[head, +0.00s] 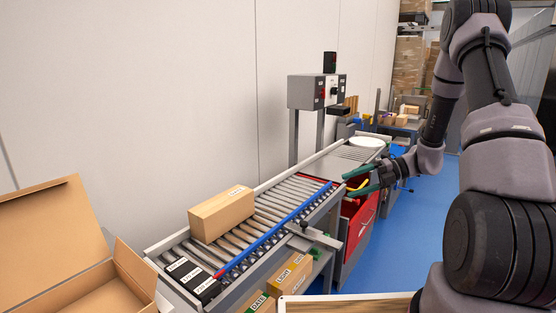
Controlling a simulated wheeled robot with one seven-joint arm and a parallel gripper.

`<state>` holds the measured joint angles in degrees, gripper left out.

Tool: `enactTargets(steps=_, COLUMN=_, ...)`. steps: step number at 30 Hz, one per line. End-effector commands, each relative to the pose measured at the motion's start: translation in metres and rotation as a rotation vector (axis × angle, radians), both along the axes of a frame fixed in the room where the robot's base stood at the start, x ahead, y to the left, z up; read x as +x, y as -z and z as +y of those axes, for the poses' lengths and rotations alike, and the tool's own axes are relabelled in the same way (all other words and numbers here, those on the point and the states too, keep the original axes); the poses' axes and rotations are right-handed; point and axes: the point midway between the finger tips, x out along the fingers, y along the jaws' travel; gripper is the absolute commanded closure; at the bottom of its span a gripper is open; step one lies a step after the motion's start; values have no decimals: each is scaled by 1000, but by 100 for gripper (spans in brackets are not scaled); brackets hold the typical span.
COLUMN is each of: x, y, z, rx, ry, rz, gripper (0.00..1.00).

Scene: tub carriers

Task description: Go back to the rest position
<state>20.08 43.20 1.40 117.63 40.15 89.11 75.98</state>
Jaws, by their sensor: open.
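My gripper (350,184) is in the middle right of the head view, at the end of my arm, which reaches in from the right. Its two fingers point left and stand apart, with nothing visible between them. It appears in front of the red-fronted unit at the far end of the roller conveyor (290,195). A closed brown carton (220,214) lies on the rollers, to the left of my gripper and well apart from it.
An open cardboard box (60,240) fills the lower left. Labelled cartons (290,273) sit below the conveyor. A grey control box (316,92) stands on posts behind it. A wooden-looking surface (345,304) shows at the bottom edge. Blue floor (425,205) is clear right of the conveyor.

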Motion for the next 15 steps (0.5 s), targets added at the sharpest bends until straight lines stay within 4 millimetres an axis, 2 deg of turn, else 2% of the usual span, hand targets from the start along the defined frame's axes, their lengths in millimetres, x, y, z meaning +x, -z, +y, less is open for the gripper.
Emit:
enactTargets(steps=1, x=-6, y=-22, z=4, rx=-49, ry=-66, rz=-100, gripper=22)
enactTargets(steps=6, x=-35, y=-76, z=14, rx=-210, ry=-311, rz=-438, gripper=22)
enactTargets(steps=15, x=-93, y=-155, z=18, rx=-475, ry=-783, rz=-1014, gripper=22)
